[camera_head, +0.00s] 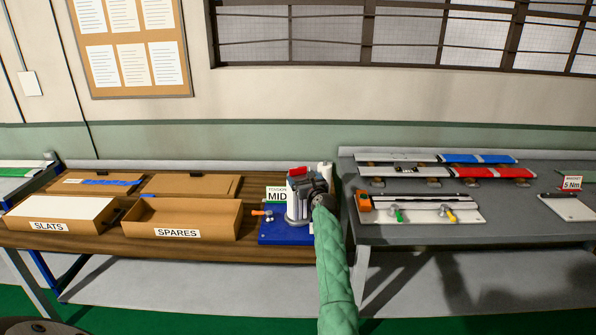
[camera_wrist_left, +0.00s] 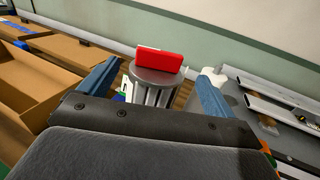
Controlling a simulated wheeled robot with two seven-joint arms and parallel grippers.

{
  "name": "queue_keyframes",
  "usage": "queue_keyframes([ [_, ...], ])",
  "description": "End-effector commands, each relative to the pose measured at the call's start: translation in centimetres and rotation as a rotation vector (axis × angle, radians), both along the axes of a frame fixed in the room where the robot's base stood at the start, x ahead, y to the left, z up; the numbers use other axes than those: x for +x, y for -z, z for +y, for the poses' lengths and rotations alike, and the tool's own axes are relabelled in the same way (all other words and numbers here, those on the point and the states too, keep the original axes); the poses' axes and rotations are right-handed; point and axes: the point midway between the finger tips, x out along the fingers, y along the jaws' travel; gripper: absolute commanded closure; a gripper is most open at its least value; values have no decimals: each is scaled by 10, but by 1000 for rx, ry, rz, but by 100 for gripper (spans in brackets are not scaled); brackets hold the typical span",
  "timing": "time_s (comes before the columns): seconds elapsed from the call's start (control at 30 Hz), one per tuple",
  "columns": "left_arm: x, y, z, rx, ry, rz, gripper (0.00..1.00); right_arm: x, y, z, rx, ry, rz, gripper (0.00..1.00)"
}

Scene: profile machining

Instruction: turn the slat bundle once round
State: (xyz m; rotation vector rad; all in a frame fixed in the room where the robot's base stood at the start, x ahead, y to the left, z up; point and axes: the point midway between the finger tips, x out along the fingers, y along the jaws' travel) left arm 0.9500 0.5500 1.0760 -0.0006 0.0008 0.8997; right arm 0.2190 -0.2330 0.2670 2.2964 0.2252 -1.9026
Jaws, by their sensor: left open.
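A pale, ribbed upright bundle, which I take to be the slat bundle (camera_wrist_left: 150,95), stands under a round grey cap (camera_wrist_left: 156,76) with a red block (camera_wrist_left: 159,64) on top. In the head view it stands on a blue board (camera_head: 285,236), and my gripper partly covers it. My left gripper (camera_head: 308,186) is at the bundle. In the wrist view its two blue fingers (camera_wrist_left: 158,76) are spread apart on either side of it, with visible gaps. The bundle's lower part is hidden behind the gripper body. My right gripper is not in view.
Boxes marked SLATS (camera_head: 50,226) and SPARES (camera_head: 178,233) stand to the left. A MID sign (camera_head: 277,194) and an orange-handled tool (camera_head: 262,212) are close by the bundle. A white object (camera_head: 325,172) stands just behind. A grey bench (camera_head: 420,234) with profiles adjoins on the right.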

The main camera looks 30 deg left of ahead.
Motion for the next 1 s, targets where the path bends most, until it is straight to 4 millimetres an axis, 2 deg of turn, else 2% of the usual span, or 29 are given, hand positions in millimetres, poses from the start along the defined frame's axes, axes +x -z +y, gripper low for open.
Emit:
queue_keyframes([
  [0.6,42,-2,52,2,0,1,10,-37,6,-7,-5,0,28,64],
  [1.0,48,0,61,0,0,0,10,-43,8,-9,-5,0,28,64],
])
